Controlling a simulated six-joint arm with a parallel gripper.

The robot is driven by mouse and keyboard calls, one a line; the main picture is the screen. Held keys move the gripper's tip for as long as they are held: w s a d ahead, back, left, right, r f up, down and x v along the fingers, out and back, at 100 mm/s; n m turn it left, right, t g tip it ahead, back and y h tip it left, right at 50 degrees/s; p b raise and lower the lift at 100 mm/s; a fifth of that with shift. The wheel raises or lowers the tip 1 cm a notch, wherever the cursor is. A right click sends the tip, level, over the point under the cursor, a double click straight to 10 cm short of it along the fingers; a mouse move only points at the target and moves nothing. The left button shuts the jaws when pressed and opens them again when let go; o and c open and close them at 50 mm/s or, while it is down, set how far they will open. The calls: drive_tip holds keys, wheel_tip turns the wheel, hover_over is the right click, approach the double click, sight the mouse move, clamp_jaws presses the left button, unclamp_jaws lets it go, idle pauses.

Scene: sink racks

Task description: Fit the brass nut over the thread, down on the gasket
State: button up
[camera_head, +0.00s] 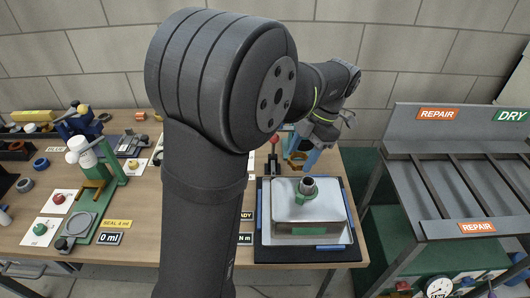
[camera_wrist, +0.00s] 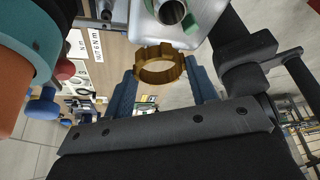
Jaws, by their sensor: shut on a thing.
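The brass nut (camera_wrist: 157,68) is a notched ring between the two blue fingers of my gripper (camera_wrist: 162,64) in the wrist view. The fingers are shut on its sides. In the head view my gripper (camera_head: 306,152) is above and behind the sink unit (camera_head: 330,206). A dark, grey-tipped threaded pipe (camera_head: 308,185) stands upright on that unit, with the green gasket (camera_head: 306,196) around its base. In the wrist view the pipe's open end (camera_wrist: 172,11) is at the top, apart from the nut. My arm hides part of the bench.
The sink unit rests on a dark mat (camera_head: 262,240). A red-knobbed lever (camera_head: 273,141) stands behind it. A grey rack with REPAIR labels (camera_head: 438,150) is at right. A green stand (camera_head: 105,190) and small parts fill the left bench.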

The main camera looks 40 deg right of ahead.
drive_tip(key=s+d+r, duration=0.1)
drive_tip(key=s, duration=0.2)
hover_over(310, 180)
drive_tip(key=a, duration=0.1)
drive_tip(key=shift+s+f, duration=0.2)
drive_tip(key=shift+f, duration=0.85)
drive_tip(key=shift+s+f, duration=0.15)
drive_tip(key=shift+f, duration=0.9)
drive_tip(key=shift+f, duration=2.65)
drive_tip(key=o, duration=1.1)
drive_tip(key=v, duration=1.7)
drive_tip(key=shift+w+r, duration=0.15)
drive_tip(key=shift+r, duration=0.1)
drive_tip(key=shift+f, duration=0.1)
